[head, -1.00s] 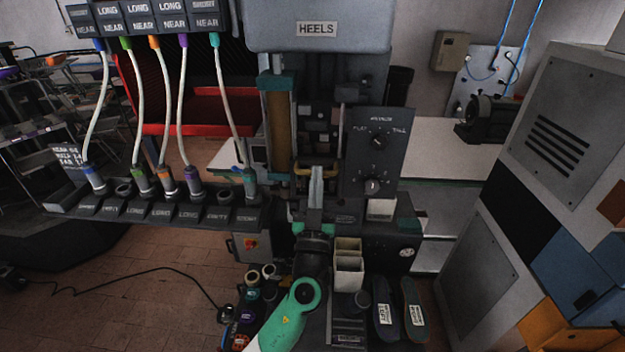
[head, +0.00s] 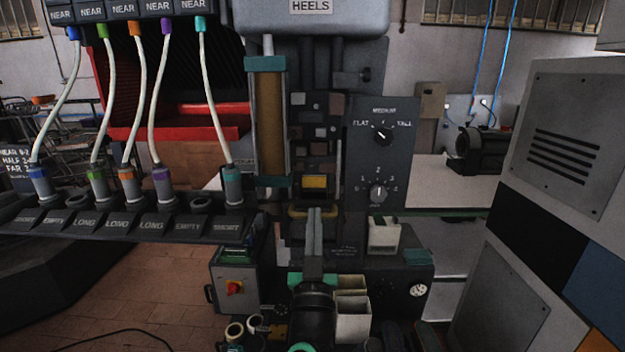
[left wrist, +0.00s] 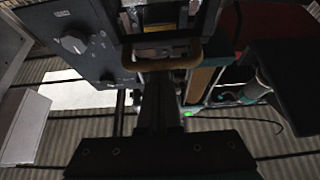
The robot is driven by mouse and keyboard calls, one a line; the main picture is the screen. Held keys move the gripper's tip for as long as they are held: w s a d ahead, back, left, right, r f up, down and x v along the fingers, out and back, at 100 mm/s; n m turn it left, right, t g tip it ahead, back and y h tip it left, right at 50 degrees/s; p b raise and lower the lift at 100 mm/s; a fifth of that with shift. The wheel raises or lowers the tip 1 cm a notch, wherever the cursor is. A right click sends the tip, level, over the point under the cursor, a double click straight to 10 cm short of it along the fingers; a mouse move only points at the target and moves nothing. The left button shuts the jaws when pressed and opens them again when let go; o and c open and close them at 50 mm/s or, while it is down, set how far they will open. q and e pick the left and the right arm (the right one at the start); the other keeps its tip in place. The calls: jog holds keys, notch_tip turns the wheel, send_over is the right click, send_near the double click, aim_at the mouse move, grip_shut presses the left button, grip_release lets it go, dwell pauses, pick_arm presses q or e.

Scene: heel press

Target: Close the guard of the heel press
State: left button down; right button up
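The heel press stands ahead, under a grey head marked HEELS (head: 311,8). A tan, rounded handle bar (head: 313,212) crosses the front of its dark opening; I take it as part of the guard. It also shows in the left wrist view (left wrist: 165,60). My left gripper (head: 314,212) reaches up to the bar from below, with its fingers together. In the left wrist view the fingertips (left wrist: 157,78) end just below the bar; whether they touch it is unclear. The guard's panel is hard to make out. My right gripper is not in view.
A control panel with two knobs (head: 382,155) stands right of the opening. A rack of hoses and dark sockets (head: 130,222) is at left. A box with a red switch (head: 236,287) and pale bins (head: 352,315) sit low near my arm. A grey cabinet (head: 565,140) bounds the right.

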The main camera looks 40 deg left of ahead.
pick_arm(q)
jog(key=shift+f, duration=0.1)
notch_tip(320, 180, up, 5)
jog(key=p, duration=0.4)
jog(key=b+v, duration=0.3)
jog(key=v, duration=0.8)
jog(key=shift+w+f, duration=0.1)
